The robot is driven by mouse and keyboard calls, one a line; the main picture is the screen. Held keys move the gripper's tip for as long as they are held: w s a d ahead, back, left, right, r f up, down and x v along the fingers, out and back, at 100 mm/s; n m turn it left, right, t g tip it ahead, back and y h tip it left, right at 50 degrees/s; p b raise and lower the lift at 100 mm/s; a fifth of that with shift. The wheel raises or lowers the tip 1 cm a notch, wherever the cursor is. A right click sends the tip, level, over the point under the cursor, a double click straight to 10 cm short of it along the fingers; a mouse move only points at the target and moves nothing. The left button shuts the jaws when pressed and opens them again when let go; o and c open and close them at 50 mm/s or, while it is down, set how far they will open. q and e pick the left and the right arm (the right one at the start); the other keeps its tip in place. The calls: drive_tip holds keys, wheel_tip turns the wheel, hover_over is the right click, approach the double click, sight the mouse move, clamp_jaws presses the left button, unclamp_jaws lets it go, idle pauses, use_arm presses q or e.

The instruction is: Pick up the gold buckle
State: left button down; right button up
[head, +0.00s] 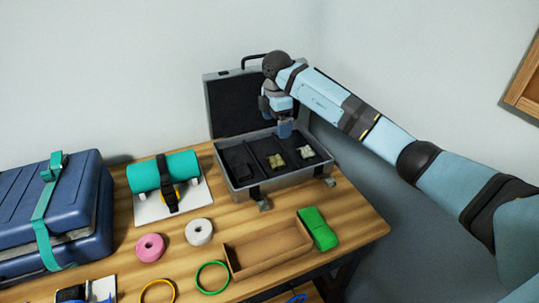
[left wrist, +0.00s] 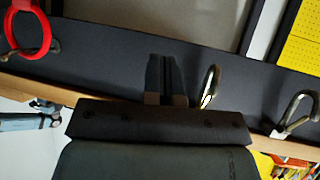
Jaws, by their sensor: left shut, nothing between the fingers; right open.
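The gold buckle (head: 276,160) lies in the middle compartment of the open grey case (head: 262,187) in the head view. My right gripper (head: 285,131) points down over the back of the case, above and slightly right of the gold buckle, apart from it. It holds nothing, and its finger gap is hard to make out at this size. My left gripper (left wrist: 165,78) shows in the left wrist view, shut and empty, in front of a dark rail.
A paler buckle (head: 307,152) lies in the case's right compartment. The raised lid (head: 238,105) stands behind. A brown tray (head: 265,250), green block (head: 318,228), teal roll (head: 165,171) and blue suitcase (head: 60,215) share the table. A red ring (left wrist: 28,35) hangs on a hook.

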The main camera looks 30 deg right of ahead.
hover_over(275, 158)
wheel_tip(275, 158, down, 7)
drive_tip(key=shift+s+d+f, duration=0.1)
drive_tip(key=shift+s+d, duration=0.05)
drive_tip(key=shift+f, duration=0.35)
drive_tip(key=f, duration=0.5)
drive_tip(key=shift+a, duration=0.2)
use_arm(q)
drive_tip(key=shift+s+d+f, duration=0.1)
drive_tip(key=shift+s, duration=0.5)
use_arm(e)
drive_tip(key=shift+r, duration=0.1)
drive_tip(key=c, duration=1.1)
drive_tip(key=shift+o, duration=0.2)
